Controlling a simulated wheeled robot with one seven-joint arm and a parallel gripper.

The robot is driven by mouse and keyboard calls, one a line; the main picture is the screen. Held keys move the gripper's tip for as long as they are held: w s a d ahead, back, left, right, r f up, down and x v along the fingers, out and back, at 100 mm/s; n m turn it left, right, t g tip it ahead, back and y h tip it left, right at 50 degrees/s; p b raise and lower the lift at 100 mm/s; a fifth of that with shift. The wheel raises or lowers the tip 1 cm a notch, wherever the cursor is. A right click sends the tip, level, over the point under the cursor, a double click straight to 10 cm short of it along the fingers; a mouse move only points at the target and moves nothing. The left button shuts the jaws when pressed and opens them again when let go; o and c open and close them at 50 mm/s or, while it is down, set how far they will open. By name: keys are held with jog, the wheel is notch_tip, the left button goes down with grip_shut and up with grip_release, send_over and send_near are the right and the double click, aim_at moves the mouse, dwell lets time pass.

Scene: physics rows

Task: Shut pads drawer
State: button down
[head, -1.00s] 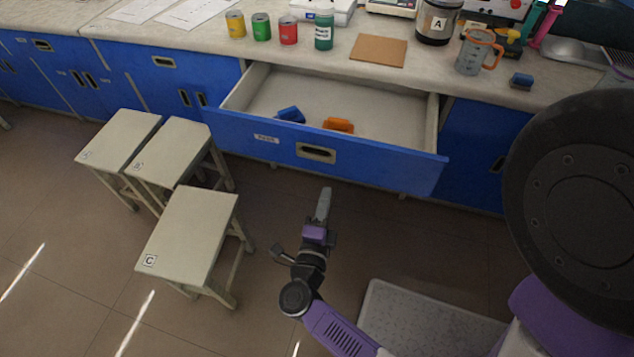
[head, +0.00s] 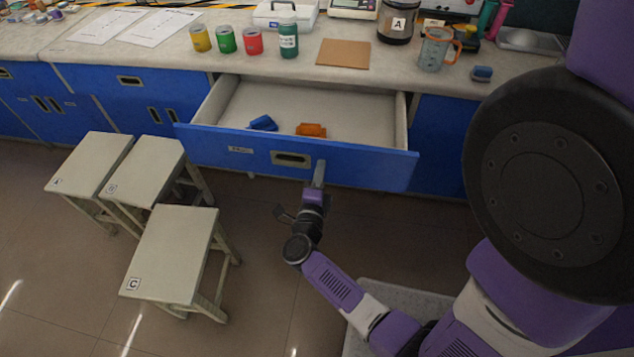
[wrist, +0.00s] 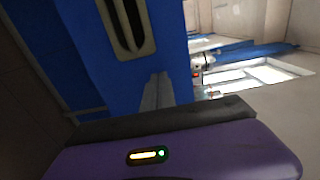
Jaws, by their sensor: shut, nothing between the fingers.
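The pads drawer (head: 225,148) has a blue front with a small label and a recessed handle (head: 291,159). It is pulled well out from under the counter. A blue item (head: 263,123) and an orange item (head: 311,130) lie inside it. My gripper (head: 319,172) is shut and empty, its fingertips at the drawer front just right of the handle. In the wrist view the fingers (wrist: 157,92) point at the blue front, with the handle (wrist: 127,22) beside them. I cannot tell whether they touch.
Three stools stand at the left, stool C (head: 170,255) nearest. The counter (head: 350,78) holds several cans, a brown board (head: 343,54), jar A (head: 398,24) and a measuring jug (head: 436,48). The floor between stool C and my arm is clear.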

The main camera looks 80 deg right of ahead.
jog(key=shift+d, duration=0.7)
jog(key=shift+d, duration=0.15)
jog(key=d+b, duration=0.2)
jog(key=d, duration=0.7)
jog(key=w+d+b, duration=0.1)
jog(key=d+b, duration=0.1)
jog(key=d, duration=0.7)
jog(key=w+d+b, duration=0.1)
jog(key=d+b, duration=0.2)
jog(key=d, duration=0.7)
jog(key=shift+w+d+f, duration=0.1)
jog(key=shift+w+f, duration=0.05)
jog(key=shift+d, duration=0.5)
jog(key=shift+d+r, duration=0.1)
jog(key=shift+r, duration=0.2)
